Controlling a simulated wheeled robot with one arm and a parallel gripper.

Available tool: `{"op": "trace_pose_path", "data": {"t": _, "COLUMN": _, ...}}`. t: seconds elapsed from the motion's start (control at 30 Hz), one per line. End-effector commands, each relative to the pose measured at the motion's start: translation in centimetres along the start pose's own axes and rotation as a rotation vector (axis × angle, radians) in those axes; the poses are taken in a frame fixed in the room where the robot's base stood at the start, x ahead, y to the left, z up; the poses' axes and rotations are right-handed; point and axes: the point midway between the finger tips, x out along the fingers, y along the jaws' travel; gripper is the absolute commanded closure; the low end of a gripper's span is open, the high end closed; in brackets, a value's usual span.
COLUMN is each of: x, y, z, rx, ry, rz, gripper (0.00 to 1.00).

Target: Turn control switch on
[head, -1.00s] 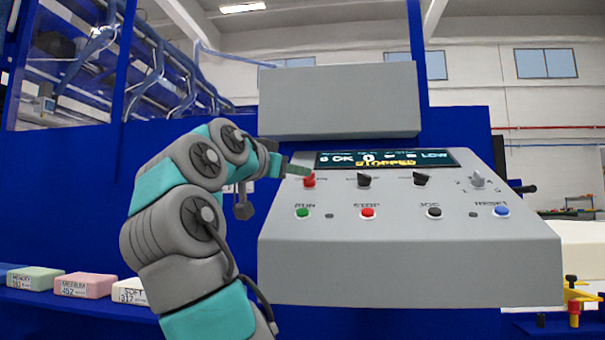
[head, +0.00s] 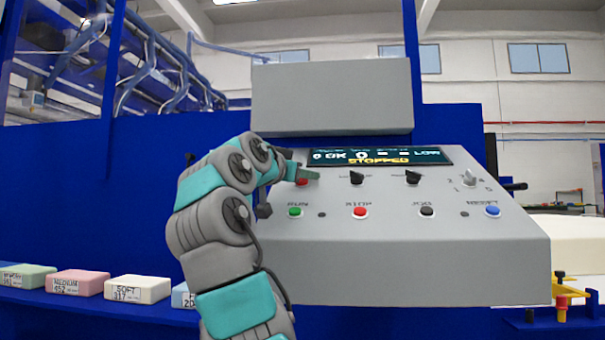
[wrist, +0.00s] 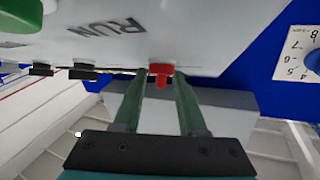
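The red switch knob (head: 301,182) is at the left end of the upper row on the grey sloping control panel (head: 400,260). My gripper (head: 306,172) is at this knob and partly covers it and its label. In the wrist view the red knob (wrist: 161,74) lies between the tips of my two green fingers (wrist: 160,82). The fingers are apart, with a visible gap on each side of the knob. The panel display (head: 380,157) reads STOPPED in yellow.
Black knobs (head: 357,177) and a grey numbered dial (head: 469,177) continue the upper row. Below are a green RUN button (head: 295,211), a red STOP button (head: 360,211), a black JOG button (head: 426,211) and a blue RESET button (head: 492,211). Foam blocks (head: 137,289) lie at left.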

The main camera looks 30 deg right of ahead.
Motion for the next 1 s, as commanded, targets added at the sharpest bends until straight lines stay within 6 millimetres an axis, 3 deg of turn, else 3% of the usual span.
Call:
{"op": "trace_pose_path", "data": {"t": 0.03, "x": 0.0, "y": 0.0, "z": 0.0, "rx": 0.0, "ry": 0.0, "rz": 0.0, "gripper": 0.66}}
{"op": "trace_pose_path", "data": {"t": 0.33, "x": 0.01, "y": 0.01, "z": 0.03, "rx": 0.0, "ry": 0.0, "rz": 0.0, "gripper": 1.0}}
{"op": "trace_pose_path", "data": {"t": 0.83, "x": 0.12, "y": -0.02, "z": 0.17, "rx": 0.001, "ry": -0.006, "rz": 0.008, "gripper": 1.0}}
{"op": "trace_pose_path", "data": {"t": 1.0, "x": 0.21, "y": -0.14, "z": -0.25, "rx": 0.039, "ry": -0.01, "rz": 0.086, "gripper": 1.0}}
